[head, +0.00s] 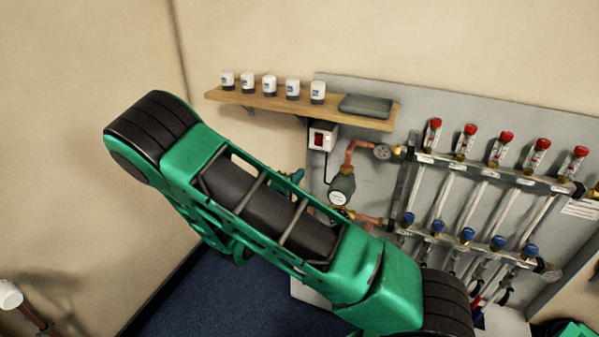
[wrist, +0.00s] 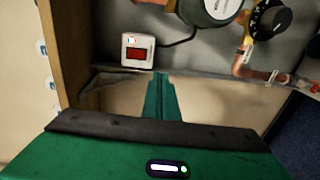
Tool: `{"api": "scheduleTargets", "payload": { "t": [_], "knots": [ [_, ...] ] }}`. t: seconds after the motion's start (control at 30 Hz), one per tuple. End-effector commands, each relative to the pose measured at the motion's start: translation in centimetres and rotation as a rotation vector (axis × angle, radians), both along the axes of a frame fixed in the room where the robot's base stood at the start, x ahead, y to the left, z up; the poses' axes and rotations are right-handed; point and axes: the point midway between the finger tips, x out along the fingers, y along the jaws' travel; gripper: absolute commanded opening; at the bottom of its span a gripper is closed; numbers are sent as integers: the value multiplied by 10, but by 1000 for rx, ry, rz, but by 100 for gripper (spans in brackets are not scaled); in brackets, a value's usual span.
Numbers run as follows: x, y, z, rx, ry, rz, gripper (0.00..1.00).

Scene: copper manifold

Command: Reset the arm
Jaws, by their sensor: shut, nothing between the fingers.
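My arm (head: 270,215), green with black joints, stretches diagonally across the middle of the head view, in front of the wall equipment. My gripper (wrist: 160,78) shows in the wrist view as green fingers closed together, with nothing between them. It points toward the grey panel, near the white switch box with a red rocker (wrist: 135,52). In the head view my gripper is mostly hidden behind the arm; a small green part shows beside the pump.
A wooden shelf (head: 238,98) holds several white-capped pots and a grey case (head: 366,106). Below are the switch box (head: 323,136), a pump (head: 342,188) with copper pipes, and a manifold with red-capped flow meters (head: 501,147) and blue caps. Blue floor (head: 220,305) lies clear at lower left.

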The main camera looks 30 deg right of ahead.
Motion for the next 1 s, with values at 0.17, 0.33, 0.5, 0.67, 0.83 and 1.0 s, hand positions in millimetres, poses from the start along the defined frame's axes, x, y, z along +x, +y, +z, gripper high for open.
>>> {"api": "scheduleTargets", "payload": {
  "t": [0.17,0.33,0.5,0.67,0.83,1.0],
  "knots": [
    [-1,1,0,-1,-1,0,0],
    [-1,1,0,-1,-1,0,0],
    [-1,0,0,0,0,-1,0],
    [-7,-11,3,28,-5,-43,0],
    [-36,-52,12,154,-15,-207,0],
    [-80,-91,18,324,-20,-408,0]
  ]
}}
